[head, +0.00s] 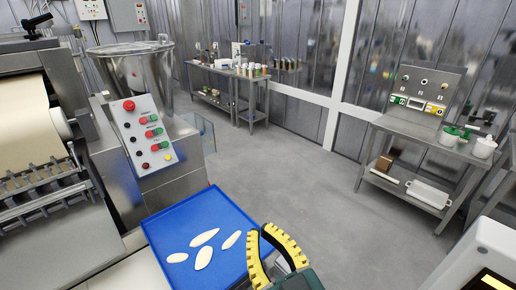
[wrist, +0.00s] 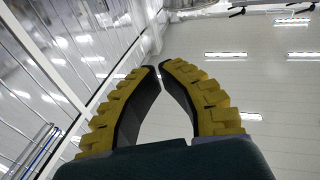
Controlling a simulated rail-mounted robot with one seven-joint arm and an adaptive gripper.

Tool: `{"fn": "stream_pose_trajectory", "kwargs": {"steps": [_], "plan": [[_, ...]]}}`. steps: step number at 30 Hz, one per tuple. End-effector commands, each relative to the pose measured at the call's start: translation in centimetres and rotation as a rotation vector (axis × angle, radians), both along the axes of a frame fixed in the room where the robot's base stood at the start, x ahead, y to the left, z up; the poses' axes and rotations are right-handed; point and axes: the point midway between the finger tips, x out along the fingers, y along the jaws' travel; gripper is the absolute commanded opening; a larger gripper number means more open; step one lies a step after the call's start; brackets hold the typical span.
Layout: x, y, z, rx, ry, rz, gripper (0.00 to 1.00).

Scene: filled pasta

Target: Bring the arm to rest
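My gripper (head: 260,231) has two yellow ribbed fingers and shows at the bottom middle of the head view, just right of the blue tray. In the wrist view the fingertips (wrist: 157,67) come together almost to touching, with nothing between them. The wrist view looks up past the fingers at the ceiling and a wall, so the gripper points upward and away from the work surfaces. The lower part of the arm is out of the head view.
A blue tray (head: 225,209) holds several pale flat pasta pieces (head: 204,237). The pasta machine (head: 40,240) and its control panel (head: 150,137) stand at left. A steel table (head: 430,140) is at right, another bench (head: 228,72) at the back. The grey floor between is clear.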

Motion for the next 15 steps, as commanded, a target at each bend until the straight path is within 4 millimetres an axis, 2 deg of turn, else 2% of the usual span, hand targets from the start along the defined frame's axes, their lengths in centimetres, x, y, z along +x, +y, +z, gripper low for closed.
{"fn": "stream_pose_trajectory", "kwargs": {"steps": [1, 2, 3, 5, 7, 10, 11, 12, 15], "plan": [[-0.4, 1.9, 3.0, -0.023, -0.054, 0.0, 0.0], [-0.8, 2.5, 4.6, -0.034, -0.084, -0.012, 0.0], [-1.5, 3.0, 6.7, -0.039, -0.123, -0.038, 0.0], [-2.9, 2.9, 9.7, -0.035, -0.18, -0.095, 0.0], [-4.8, 0.6, 12.1, -0.016, -0.227, -0.204, 0.0], [-7.5, -3.6, 13.2, 0.054, -0.24, -0.373, 0.0], [-7.2, -3.5, 14.3, 0.096, -0.226, -0.359, 0.0], [-7.2, -3.4, 16.7, 0.089, -0.228, -0.356, 0.0], [-7.2, -3.4, 20.1, 0.088, -0.227, -0.355, 0.0]]}}
